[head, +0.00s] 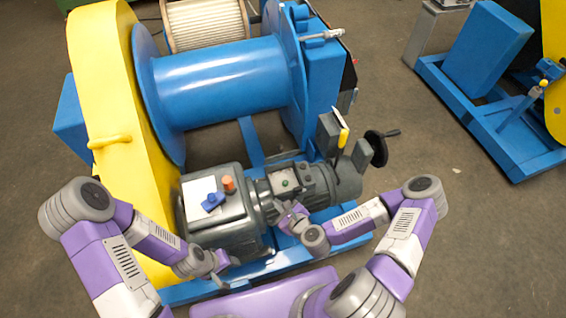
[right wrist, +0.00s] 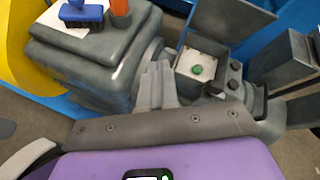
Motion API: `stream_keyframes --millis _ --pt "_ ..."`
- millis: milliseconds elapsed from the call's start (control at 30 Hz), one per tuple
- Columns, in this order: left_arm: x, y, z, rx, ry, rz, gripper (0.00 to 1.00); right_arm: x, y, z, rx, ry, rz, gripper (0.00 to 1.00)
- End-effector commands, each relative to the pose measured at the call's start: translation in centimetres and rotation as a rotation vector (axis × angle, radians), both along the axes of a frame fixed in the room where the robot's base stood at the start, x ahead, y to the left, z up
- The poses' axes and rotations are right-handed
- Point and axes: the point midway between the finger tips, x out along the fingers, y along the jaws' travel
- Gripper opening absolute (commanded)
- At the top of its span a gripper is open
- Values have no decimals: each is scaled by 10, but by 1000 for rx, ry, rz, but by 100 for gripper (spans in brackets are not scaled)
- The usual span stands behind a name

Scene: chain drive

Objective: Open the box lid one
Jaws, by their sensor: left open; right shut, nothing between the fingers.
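A small grey control box (head: 284,181) with a pale face and a green button sits on the motor unit. It also shows in the right wrist view (right wrist: 203,66), right of my fingers. A grey plate (right wrist: 235,17) stands up behind it there; I cannot tell for sure whether this is its lid. My right gripper (head: 288,211) is shut and empty, just in front of the box; its fingers (right wrist: 157,84) show together in the right wrist view, apart from the box face. My left gripper (head: 222,268) is open and empty, low by the gearbox front.
The grey gearbox (head: 222,228) carries a white sheet, a blue item (head: 212,202) and an orange cap (head: 228,184). A yellow lever (head: 343,138) and a black handwheel (head: 376,148) stand to the right. The yellow guard (head: 112,100) and blue drum (head: 220,82) lie behind.

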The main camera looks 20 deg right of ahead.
Motion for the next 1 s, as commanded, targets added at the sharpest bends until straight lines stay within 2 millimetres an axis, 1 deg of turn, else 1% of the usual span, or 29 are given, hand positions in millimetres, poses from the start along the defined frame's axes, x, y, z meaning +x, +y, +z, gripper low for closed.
stream_keyframes --millis 33,100,200,300,467,567,700,900,1000 --pt "0 0 -1 0 0 0 43 7 -16 8 93 -13 -127 0" --pt "0 0 -1 0 -1 0 43 15 -34 17 197 -35 -259 0" --pt "0 0 -1 0 -1 0 43 20 -52 26 290 -62 -374 0" --pt "0 0 -4 0 -1 0 43 24 -59 28 329 -75 -419 0" --pt "0 0 -17 0 -1 0 43 36 -59 21 331 -77 -423 0" --pt "0 0 -29 0 -1 0 43 49 -59 15 330 -78 -422 0" --pt "0 0 -34 0 -1 0 43 80 -57 6 328 -77 -422 0" --pt "0 0 -45 0 -1 0 43 118 -56 -9 330 -76 -420 0" --pt "0 0 -46 0 -1 0 43 133 -55 1 330 -77 -419 0"
